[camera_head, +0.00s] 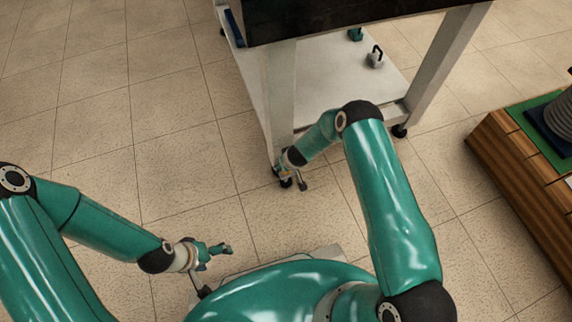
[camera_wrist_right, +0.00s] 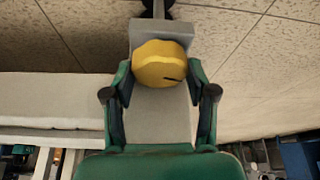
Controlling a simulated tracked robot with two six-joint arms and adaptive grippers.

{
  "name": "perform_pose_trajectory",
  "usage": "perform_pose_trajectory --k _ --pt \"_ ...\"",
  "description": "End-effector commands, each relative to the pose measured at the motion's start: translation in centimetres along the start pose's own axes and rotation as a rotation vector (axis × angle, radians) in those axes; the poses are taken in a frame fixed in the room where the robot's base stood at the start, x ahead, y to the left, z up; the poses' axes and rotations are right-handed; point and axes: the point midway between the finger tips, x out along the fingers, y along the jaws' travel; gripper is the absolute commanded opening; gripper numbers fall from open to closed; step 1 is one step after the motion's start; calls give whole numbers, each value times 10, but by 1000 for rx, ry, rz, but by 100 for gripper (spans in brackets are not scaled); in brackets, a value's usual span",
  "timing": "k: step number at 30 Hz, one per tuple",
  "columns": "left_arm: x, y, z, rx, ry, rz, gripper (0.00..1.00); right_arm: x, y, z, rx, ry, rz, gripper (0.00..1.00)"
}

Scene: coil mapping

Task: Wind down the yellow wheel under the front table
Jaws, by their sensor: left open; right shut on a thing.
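The yellow wheel (camera_wrist_right: 162,64) is a rounded knob with a dark slot, seen large in the right wrist view. It sits in front of a grey foot plate, with a dark caster above it in that view. My right gripper (camera_wrist_right: 160,92) has a finger on each side of the wheel and is shut on it. In the head view my right gripper (camera_head: 292,172) is low at the front leg of the table (camera_head: 279,95), and the wheel is mostly hidden there. My left gripper (camera_head: 222,250) is open and empty, above the floor at lower left.
The table's lower white shelf (camera_head: 320,85) carries a small grey object with a black handle (camera_head: 375,57) and a teal object (camera_head: 355,34). Another caster (camera_head: 399,131) stands under the right leg. A wooden bench (camera_head: 520,180) stands at right. The floor at left is clear.

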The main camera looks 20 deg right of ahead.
Motion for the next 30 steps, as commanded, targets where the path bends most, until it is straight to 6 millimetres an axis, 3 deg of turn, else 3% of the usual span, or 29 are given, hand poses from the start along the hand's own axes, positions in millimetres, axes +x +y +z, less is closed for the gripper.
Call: perform_pose_trajectory --k 10,20,21,25,30 --pt "-3 1 0 0 0 0 82 0 -2 0 333 -1 136 22" --pt "-3 1 0 0 0 0 82 0 -1 1 379 -3 155 22" --pt "-3 1 0 0 0 0 82 0 -1 1 379 -3 155 58" --pt "-3 1 0 0 0 0 82 0 -1 1 378 -2 155 80" --pt "-3 1 0 0 0 0 82 0 -1 0 377 -2 155 82"
